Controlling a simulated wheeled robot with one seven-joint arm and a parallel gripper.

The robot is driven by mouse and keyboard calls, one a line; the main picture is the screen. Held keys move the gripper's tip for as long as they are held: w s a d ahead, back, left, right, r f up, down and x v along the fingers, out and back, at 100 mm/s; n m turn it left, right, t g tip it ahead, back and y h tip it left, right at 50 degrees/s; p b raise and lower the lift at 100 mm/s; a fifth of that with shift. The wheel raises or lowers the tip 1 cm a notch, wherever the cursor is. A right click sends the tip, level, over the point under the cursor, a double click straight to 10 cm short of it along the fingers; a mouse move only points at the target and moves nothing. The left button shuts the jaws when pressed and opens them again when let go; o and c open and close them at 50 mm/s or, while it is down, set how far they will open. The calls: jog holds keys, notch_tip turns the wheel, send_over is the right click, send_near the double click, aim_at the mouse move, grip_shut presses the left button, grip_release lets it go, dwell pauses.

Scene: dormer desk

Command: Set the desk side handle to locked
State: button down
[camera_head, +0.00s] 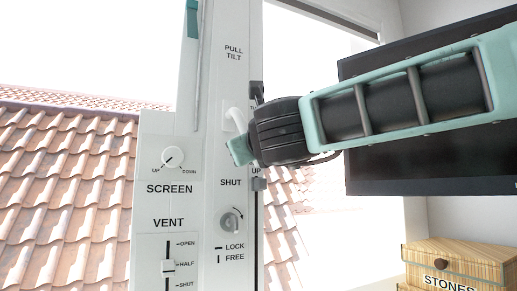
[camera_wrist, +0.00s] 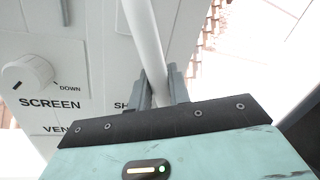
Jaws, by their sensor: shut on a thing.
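A white handle (camera_head: 237,116) sits on the white window frame (camera_head: 222,80), between the labels PULL TILT above and SHUT below. Its lower part is hidden behind my gripper (camera_head: 240,150) in the head view. In the wrist view the handle is a white rod (camera_wrist: 147,45) running down between the two grey fingers of my gripper (camera_wrist: 160,90), which are shut on it. A label right of the handle is mostly covered by my gripper. Lower on the frame is a small grey knob (camera_head: 231,221) with a curved arrow and LOCK and FREE marks; nothing touches it.
Left of the handle is a panel with a SCREEN dial (camera_head: 172,157) and a VENT slider (camera_head: 168,266) near HALF. A dark monitor (camera_head: 375,175) stands behind my arm at the right. A wooden STONES box (camera_head: 470,262) is at the lower right. Tiled roof shows outside.

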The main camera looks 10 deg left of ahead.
jog(key=shift+s+a+f+m+g+h+b, duration=0.15)
jog(key=shift+s+a+m+b, duration=0.3)
jog(key=shift+m, duration=0.5)
jog(key=shift+s+a+f+m+g+h+b, duration=0.1)
jog(key=shift+s+a+f+m+b, duration=0.1)
jog(key=shift+a+m, duration=0.55)
jog(key=shift+s+a+f+m+g+h+b, duration=0.15)
jog(key=shift+s+a+m+b, duration=0.15)
jog(key=shift+m, duration=0.8)
jog(key=shift+a, duration=0.1)
jog(key=c, duration=1.4)
grip_release()
jog(key=shift+s, duration=0.1)
jog(key=shift+o, duration=0.2)
jog(key=shift+r, duration=0.1)
jog(key=b+v, duration=0.1)
jog(key=v, duration=1.6)
jog(key=shift+s+b, duration=0.15)
jog(key=shift+b, duration=0.2)
